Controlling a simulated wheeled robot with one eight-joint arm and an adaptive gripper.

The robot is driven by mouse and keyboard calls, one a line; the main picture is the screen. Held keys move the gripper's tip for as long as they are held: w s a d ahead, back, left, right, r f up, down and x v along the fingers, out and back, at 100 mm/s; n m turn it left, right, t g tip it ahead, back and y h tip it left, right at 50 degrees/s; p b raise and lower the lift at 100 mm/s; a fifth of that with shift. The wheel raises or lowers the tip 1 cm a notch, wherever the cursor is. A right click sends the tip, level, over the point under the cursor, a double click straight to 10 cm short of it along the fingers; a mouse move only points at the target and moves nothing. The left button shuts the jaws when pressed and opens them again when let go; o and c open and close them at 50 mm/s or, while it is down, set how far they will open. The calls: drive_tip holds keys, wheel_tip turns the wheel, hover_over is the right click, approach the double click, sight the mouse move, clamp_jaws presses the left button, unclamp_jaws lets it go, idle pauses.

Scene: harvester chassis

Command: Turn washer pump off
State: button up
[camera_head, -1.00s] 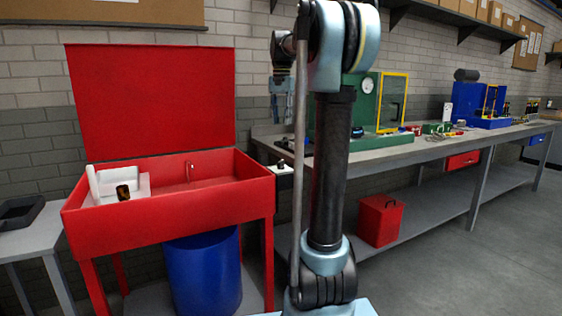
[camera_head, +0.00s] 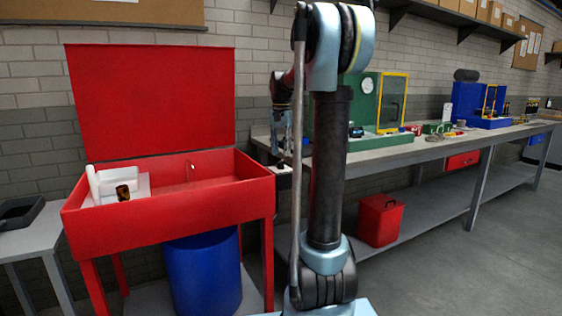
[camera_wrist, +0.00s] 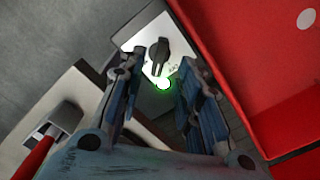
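The washer pump switch is a black knob (camera_wrist: 158,52) on a light switch box (camera_wrist: 143,35) beside the red parts washer (camera_head: 165,210). A lit green lamp (camera_wrist: 163,84) sits by the knob. In the wrist view my gripper (camera_wrist: 158,62) is open, with one finger on each side of the knob and lamp. I cannot tell whether a finger touches the knob. In the head view my gripper (camera_head: 281,158) hangs just above the switch box, partly behind my own arm, and the knob is hidden there.
The washer's open basin holds a white part and a brown item (camera_head: 123,192). A blue drum (camera_head: 203,275) stands beneath. To the right, a long workbench (camera_head: 400,145) carries green and blue equipment, with a red box (camera_head: 379,220) on its lower shelf.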

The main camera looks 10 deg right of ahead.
sight(281, 161)
drive_tip(key=shift+f, duration=2.2)
clamp_jaws()
